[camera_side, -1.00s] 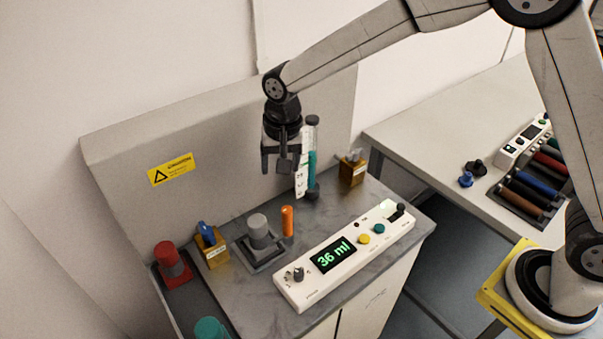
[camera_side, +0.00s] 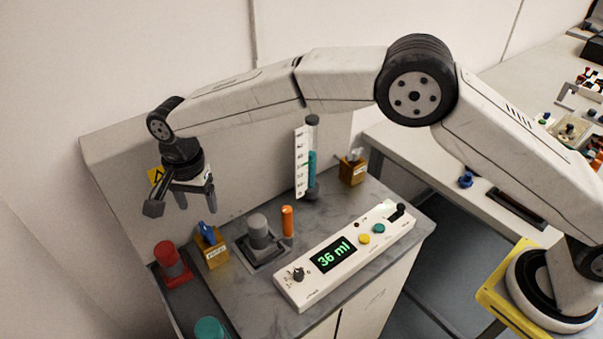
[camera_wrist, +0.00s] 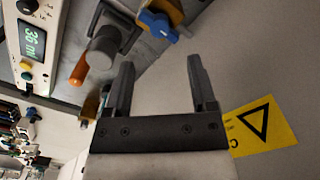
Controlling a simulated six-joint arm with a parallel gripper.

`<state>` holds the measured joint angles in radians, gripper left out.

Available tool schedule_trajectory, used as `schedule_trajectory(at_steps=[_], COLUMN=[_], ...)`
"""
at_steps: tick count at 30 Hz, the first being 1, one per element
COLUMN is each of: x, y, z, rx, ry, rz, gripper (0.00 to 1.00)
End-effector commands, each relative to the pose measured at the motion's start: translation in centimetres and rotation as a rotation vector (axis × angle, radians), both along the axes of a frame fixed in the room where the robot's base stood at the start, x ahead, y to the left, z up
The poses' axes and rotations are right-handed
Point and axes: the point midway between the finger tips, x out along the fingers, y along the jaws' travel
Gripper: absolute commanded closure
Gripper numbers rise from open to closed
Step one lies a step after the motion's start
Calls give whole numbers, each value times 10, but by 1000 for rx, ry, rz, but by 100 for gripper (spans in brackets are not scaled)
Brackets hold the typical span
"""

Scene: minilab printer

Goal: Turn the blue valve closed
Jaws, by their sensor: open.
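The blue valve (camera_side: 207,232) is a blue handle on a small brass-coloured block (camera_side: 215,252) with a white label, on the left part of the grey bench top. In the wrist view the blue valve handle (camera_wrist: 158,23) shows at the top, beyond the fingertips and apart from them. My gripper (camera_side: 182,206) is above and slightly left of the valve in the side view. Its fingers are spread and empty. In the wrist view my gripper (camera_wrist: 160,75) has a clear gap between its fingers.
A grey cylinder (camera_side: 259,232) and an orange stick (camera_side: 287,222) stand right of the valve. A red-capped piece (camera_side: 170,262) is to its left. A white panel (camera_side: 350,250) reads 36 ml. A teal-filled column (camera_side: 312,165) and another brass block (camera_side: 352,170) stand behind.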

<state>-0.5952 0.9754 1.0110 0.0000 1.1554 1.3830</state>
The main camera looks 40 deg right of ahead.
Motion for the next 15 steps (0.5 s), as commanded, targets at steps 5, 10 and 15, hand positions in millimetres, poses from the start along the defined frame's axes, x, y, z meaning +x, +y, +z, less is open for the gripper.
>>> schedule_trajectory(at_steps=[5, 10, 15], x=[0, 0, 0], y=[0, -1, -1], z=[-4, -17, -37], rx=[-1, -1, -1], ry=[1, 1, 1], rz=[1, 2, 2], gripper=[28, 28, 28])
